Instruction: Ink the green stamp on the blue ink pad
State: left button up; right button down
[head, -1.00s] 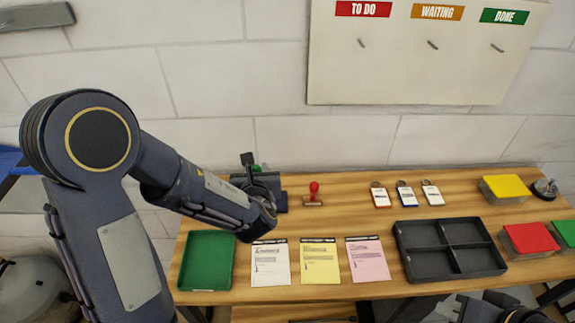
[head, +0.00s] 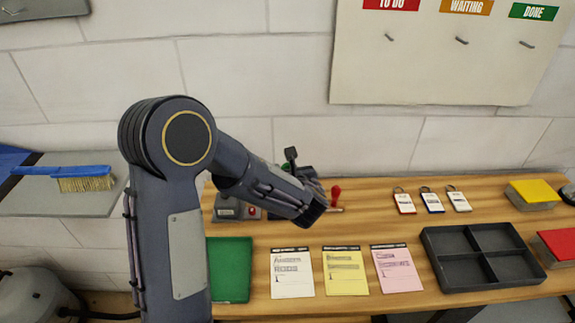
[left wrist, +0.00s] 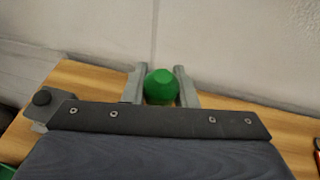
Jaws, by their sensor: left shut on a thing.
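The green stamp shows as a round green knob (left wrist: 160,87) between the two grey fingers of my left gripper (left wrist: 160,76) in the left wrist view. The fingers are shut on it. In the head view my left gripper (head: 293,168) is over the back left of the bench, mostly hidden behind my own forearm. Only a sliver of green shows there. The stamp's underside is hidden. I cannot make out the blue ink pad; my arm covers part of that area. My right gripper is not in view.
A grey box (head: 228,208) stands at the bench's back left. A red stamp (head: 336,196) is right of my left gripper. A wall is close behind.

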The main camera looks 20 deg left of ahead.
pick_arm(q)
jog(key=shift+f+b, duration=1.75)
jog(key=shift+f, duration=1.15)
jog(key=shift+f+b, duration=0.7)
jog(key=shift+b, duration=0.1)
jog(key=shift+r, duration=0.2)
jog(key=shift+r, duration=0.45)
jog(key=shift+r+p, duration=0.1)
jog(key=shift+p, duration=0.25)
jog(key=shift+r+p, duration=1.6)
jog(key=shift+r, duration=0.9)
jog(key=shift+f, duration=0.1)
jog(key=shift+f, duration=0.15)
